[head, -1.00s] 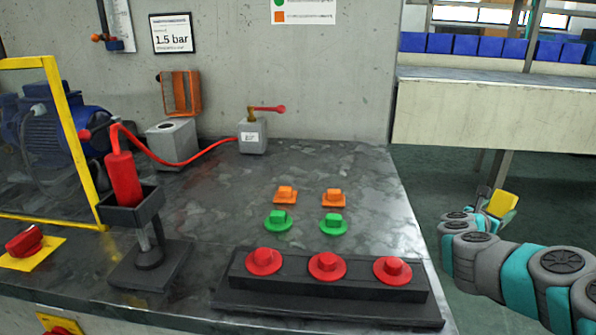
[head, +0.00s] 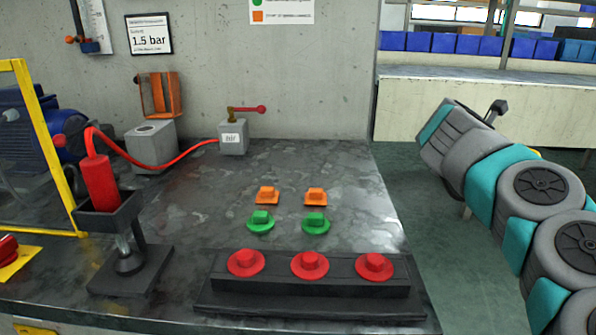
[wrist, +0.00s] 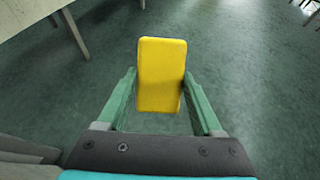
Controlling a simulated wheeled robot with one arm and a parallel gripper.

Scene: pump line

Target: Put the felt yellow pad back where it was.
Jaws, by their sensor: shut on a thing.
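The yellow pad (wrist: 161,75) is a flat block with rounded corners, seen in the wrist view. My gripper (wrist: 158,88) is shut on it, with one green finger on each side of the pad. Behind the pad in the wrist view is only the dark green floor, so it is held in the air away from the bench. In the head view my arm reaches up at the right, beyond the bench's right edge. The gripper and nearly all of the pad are hidden behind the arm there.
The grey bench (head: 200,190) carries a black rail with red knobs (head: 310,265), green and orange pieces (head: 315,222), a red cylinder on a stand (head: 98,183), and a valve box (head: 233,138). A pale counter (head: 480,108) with blue bins stands behind right. Floor is open between.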

